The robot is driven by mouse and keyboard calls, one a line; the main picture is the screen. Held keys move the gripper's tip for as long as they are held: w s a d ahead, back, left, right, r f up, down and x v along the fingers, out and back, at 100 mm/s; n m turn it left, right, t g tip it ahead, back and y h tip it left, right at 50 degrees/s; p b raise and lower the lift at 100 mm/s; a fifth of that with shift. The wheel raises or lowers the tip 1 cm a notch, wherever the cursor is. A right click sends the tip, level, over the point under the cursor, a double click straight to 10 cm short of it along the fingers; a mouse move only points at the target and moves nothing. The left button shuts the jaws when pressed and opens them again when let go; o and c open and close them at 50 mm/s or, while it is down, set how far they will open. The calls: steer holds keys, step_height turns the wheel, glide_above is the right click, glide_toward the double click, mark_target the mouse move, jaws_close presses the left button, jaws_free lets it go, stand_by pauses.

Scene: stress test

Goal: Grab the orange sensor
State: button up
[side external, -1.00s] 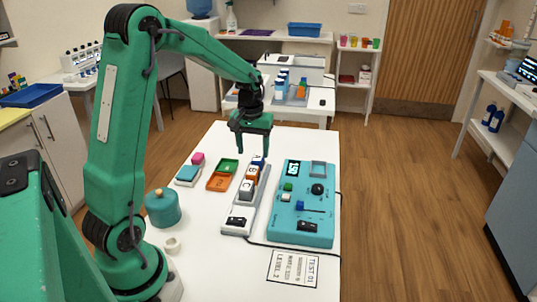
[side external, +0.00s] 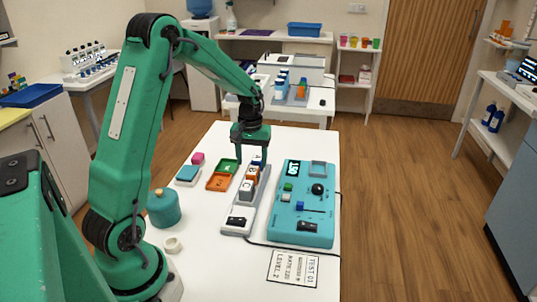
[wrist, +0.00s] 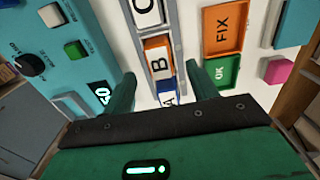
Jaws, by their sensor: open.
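The orange sensor (side external: 252,173), a block lettered B in the wrist view (wrist: 158,59), stands in a grey rack (side external: 236,222) between a grey block (side external: 246,188) lettered C and a blue block (wrist: 169,94) lettered A. My gripper (side external: 252,160) is open, low over the far end of the rack. In the wrist view its fingers (wrist: 164,88) are spread to either side of the row, nearest the blue block, with the orange sensor just ahead of the fingertips. Contact with the blocks cannot be told.
A teal test console (side external: 305,220) stands close right of the rack. Green (side external: 228,165) and orange (side external: 218,183) trays, marked OK and FIX in the wrist view, lie left.

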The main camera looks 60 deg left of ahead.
mark_target(252, 170)
steer(key=shift+w+f, duration=0.1)
steer(key=shift+f, duration=2.45)
steer(key=c, duration=1.1)
steer(key=shift+r, duration=0.15)
steer(key=shift+r, duration=0.5)
steer(key=r, duration=0.3)
steer(key=shift+d+r, duration=0.15)
steer(key=shift+d, duration=0.1)
steer(key=s+d+r, duration=0.1)
steer(key=d+r, duration=0.5)
steer(key=d, duration=0.5)
steer(key=shift+r, duration=0.2)
